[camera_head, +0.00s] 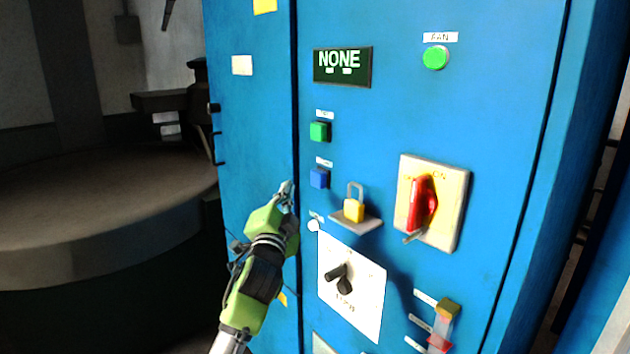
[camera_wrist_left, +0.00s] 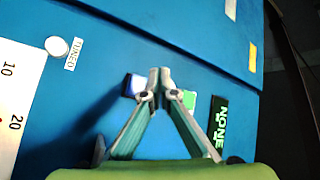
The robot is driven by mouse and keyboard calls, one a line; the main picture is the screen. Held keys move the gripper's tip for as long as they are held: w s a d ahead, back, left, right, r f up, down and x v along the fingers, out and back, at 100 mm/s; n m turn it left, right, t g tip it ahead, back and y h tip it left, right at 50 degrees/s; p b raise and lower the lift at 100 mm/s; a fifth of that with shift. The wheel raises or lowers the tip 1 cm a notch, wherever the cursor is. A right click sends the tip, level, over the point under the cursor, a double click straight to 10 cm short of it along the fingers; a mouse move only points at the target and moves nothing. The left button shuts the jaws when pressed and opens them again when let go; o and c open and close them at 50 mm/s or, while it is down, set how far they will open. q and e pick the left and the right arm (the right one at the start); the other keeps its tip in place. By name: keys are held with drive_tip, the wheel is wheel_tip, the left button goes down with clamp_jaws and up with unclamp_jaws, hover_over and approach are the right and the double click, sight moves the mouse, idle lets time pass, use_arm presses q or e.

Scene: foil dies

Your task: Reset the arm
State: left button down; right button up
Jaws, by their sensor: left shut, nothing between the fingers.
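My left gripper (camera_head: 286,192) is in front of the blue cabinet, left of the blue button in the head view. Its fingers are shut with nothing between them. In the left wrist view the fingertips (camera_wrist_left: 159,78) meet in front of the panel. The blue button (camera_head: 319,178) shows beside them in the wrist view (camera_wrist_left: 133,86), and the green button (camera_head: 319,131) shows on their other side. Whether the fingertips touch the cabinet I cannot tell. My right gripper is not in view.
The blue cabinet (camera_head: 480,90) carries a display reading NONE (camera_head: 342,66), a round green button (camera_head: 435,57), a yellow padlock (camera_head: 354,210) on a small ledge, a red switch (camera_head: 421,203) and a dial plate (camera_head: 368,300). A large round structure (camera_head: 90,215) stands at left.

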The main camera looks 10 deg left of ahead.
use_arm(q)
drive_tip(key=s+f+n+g+h+b, duration=0.1)
drive_tip(key=s+f+g, duration=0.15)
drive_tip(key=f, duration=1.75)
drive_tip(key=s+f+n+g+b, duration=0.15)
drive_tip(key=f+g, duration=0.25)
drive_tip(key=f, duration=1.7)
drive_tip(key=s+f+g, duration=0.2)
drive_tip(key=s+f, duration=0.3)
drive_tip(key=f, duration=0.3)
drive_tip(key=s+f+g, duration=0.1)
drive_tip(key=s+f, duration=0.4)
drive_tip(key=f, duration=0.4)
drive_tip(key=s+f+n+g, duration=0.1)
drive_tip(key=s+f+g, duration=0.1)
drive_tip(key=s+f, duration=0.85)
drive_tip(key=s+f+n+g+h+b, duration=0.1)
drive_tip(key=s+f+n+g, duration=0.15)
drive_tip(key=s+f, duration=0.8)
drive_tip(key=s+f+g, duration=0.3)
drive_tip(key=s+f, duration=0.2)
drive_tip(key=s, duration=1)
drive_tip(key=s+f+n+g, duration=0.1)
drive_tip(key=s+f, duration=0.1)
drive_tip(key=s, duration=0.7)
drive_tip(key=s+f+n+g, duration=0.1)
drive_tip(key=s, duration=0.7)
drive_tip(key=shift+s+f+b, duration=0.35)
drive_tip(key=shift+f, duration=0.05)
drive_tip(key=shift+a, duration=0.1)
